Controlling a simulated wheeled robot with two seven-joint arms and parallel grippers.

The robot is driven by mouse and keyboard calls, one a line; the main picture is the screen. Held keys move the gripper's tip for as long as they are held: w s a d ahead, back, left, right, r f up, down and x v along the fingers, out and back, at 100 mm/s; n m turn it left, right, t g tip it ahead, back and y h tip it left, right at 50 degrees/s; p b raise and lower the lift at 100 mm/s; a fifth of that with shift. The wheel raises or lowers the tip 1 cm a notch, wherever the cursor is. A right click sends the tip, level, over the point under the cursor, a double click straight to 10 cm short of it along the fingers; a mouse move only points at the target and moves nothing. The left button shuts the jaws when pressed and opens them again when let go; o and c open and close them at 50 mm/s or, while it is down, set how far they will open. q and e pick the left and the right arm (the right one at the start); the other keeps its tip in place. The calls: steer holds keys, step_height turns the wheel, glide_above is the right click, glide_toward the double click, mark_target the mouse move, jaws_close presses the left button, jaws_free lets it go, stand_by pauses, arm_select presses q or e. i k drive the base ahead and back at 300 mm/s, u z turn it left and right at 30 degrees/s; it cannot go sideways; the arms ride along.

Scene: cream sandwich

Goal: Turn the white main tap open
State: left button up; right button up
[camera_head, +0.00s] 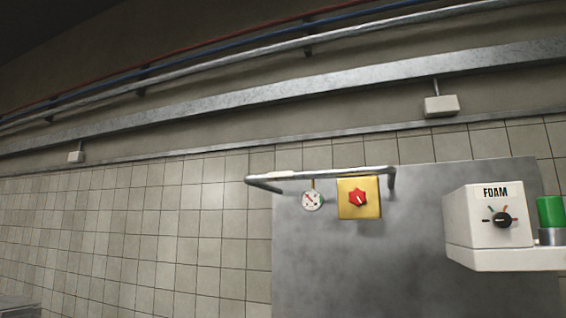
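No white tap can be made out for certain. A metal pipe frame (340,172) stands out from the wall, with a small pale piece (286,174) on its left part, too small to identify. Below the pipe are a round white gauge (312,201) and a yellow box (346,208) with a red star-shaped knob (357,198). Neither of my grippers is in view.
A white box marked FOAM (490,236) with a black dial (502,220) juts out at the right, beside a green-topped cylinder (551,211). A grey metal panel (400,265) backs these things. The tiled wall (130,225) at left is clear.

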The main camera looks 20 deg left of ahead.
mark_target(284, 175)
steer(key=u, duration=0.8)
steer(key=i, duration=0.85)
steer(key=u, duration=0.8)
